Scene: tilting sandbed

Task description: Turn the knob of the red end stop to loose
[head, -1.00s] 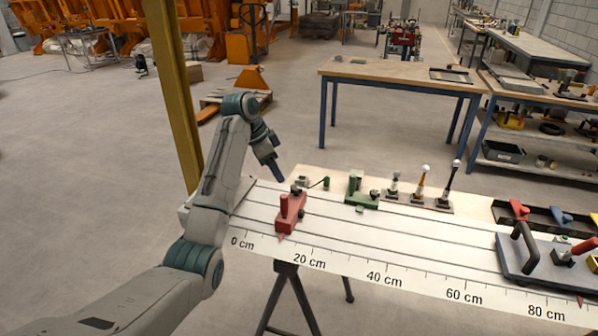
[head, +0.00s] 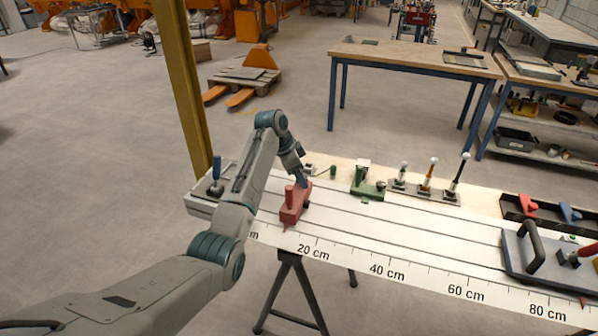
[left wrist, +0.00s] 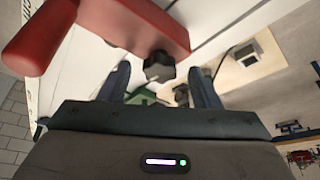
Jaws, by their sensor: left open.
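The red end stop (head: 293,206) stands on the white slotted bed near the 20 cm mark. In the left wrist view its red body (left wrist: 135,28) lies across the top, with a dark lobed knob (left wrist: 158,66) at its end. My left gripper (head: 303,184) is over the far end of the red stop in the head view and partly hides it. In the left wrist view the open fingers (left wrist: 160,74) lie one on each side of the knob, apart from it. My right gripper is not in view.
A green block (head: 367,183) stands right of the red stop. Several ball-topped levers (head: 429,180) stand in a row farther right. A dark plate with a black handle (head: 545,255) lies at the bed's right end. A yellow post (head: 182,90) rises behind my left arm.

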